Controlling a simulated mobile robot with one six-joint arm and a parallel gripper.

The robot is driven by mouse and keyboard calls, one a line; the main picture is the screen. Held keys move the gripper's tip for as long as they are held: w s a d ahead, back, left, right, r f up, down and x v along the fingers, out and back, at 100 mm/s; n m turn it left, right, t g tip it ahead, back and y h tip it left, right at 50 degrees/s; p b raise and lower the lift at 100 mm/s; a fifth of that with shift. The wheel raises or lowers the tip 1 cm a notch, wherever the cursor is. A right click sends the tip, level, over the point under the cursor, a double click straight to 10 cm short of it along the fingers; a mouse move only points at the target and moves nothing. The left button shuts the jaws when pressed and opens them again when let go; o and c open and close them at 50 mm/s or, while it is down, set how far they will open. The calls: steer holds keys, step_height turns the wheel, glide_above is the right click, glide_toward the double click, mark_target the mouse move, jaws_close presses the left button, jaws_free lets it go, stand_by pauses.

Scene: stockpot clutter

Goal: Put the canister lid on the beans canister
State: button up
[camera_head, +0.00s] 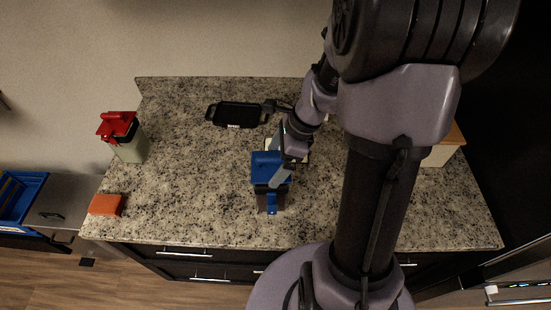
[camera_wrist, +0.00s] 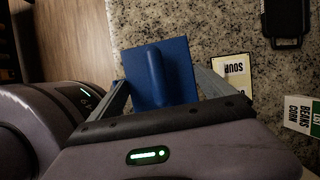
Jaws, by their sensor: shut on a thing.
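The blue canister lid (camera_head: 268,163), with a raised handle, is between the fingers of my gripper (camera_head: 279,176), over the front middle of the counter. In the wrist view the lid (camera_wrist: 178,75) fills the space between the two grey fingers of my gripper (camera_wrist: 165,78), which is shut on it. A dark band and a blue latch show at the lid's front in the head view. A small brownish body (camera_head: 263,203) shows below, perhaps the beans canister. Most of it is hidden, so I cannot tell whether the lid rests on it or hangs above.
A red-lidded canister (camera_head: 128,148) stands at the counter's left, behind an orange-red block (camera_head: 106,205). A black tray (camera_head: 238,115) lies at the back. The counter's left middle is clear.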

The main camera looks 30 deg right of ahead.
steer(key=shift+f+b, duration=0.65)
steer(key=shift+f, duration=0.25)
stand_by(0.6)
steer(key=o, duration=1)
steer(key=shift+o, duration=0.2)
